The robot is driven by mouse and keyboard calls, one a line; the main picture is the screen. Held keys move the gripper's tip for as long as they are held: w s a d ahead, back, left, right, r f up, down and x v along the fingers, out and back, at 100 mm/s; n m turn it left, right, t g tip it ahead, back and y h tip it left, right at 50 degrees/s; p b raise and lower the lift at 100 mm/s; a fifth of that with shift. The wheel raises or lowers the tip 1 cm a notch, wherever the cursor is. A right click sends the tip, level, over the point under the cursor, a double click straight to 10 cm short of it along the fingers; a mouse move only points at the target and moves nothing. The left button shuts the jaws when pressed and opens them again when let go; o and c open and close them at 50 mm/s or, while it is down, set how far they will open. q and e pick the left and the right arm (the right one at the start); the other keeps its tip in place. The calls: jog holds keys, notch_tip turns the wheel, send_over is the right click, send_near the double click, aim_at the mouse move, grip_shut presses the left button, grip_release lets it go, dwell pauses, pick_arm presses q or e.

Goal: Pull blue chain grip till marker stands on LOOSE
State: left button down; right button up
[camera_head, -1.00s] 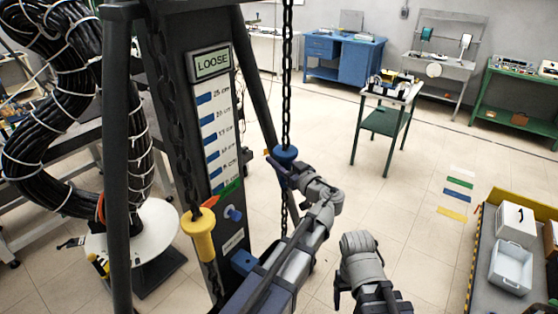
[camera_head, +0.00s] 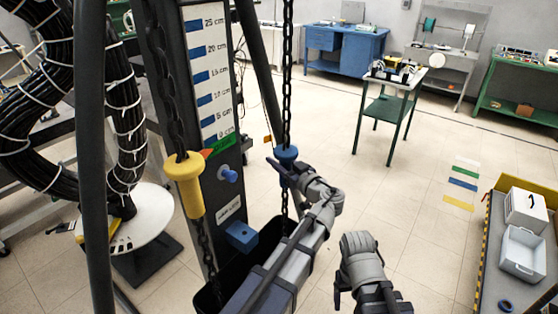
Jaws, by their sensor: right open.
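The blue chain grip (camera_head: 287,154) hangs on the dark chain right of the stand. A yellow chain grip (camera_head: 184,183) hangs on the left chain. The white cm scale (camera_head: 211,80) is on the stand. A green patch (camera_head: 222,144) with a red tip lies just below 0 cm. The LOOSE sign is out of view.
A blue knob (camera_head: 229,176) and a blue block (camera_head: 241,236) stick out from the stand. A black bin (camera_head: 268,240) is at its foot. Black cable coils (camera_head: 125,110) hang at left. A small green table (camera_head: 386,108) stands behind on open floor; a grey cart (camera_head: 487,270) is at right.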

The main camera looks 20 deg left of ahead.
pick_arm(q)
notch_tip(320, 180, down, 4)
jog(key=shift+r+b, duration=0.2)
jog(key=shift+b, duration=0.8)
pick_arm(e)
notch_tip(320, 180, down, 4)
jog(key=shift+r, duration=0.25)
pick_arm(q)
jog(key=c, duration=0.8)
grip_release()
jog(key=shift+d, duration=0.1)
jog(key=o, duration=0.3)
jog(key=shift+s+r, duration=0.1)
jog(key=shift+o, duration=0.5)
pick_arm(e)
jog(key=shift+s+d, duration=0.1)
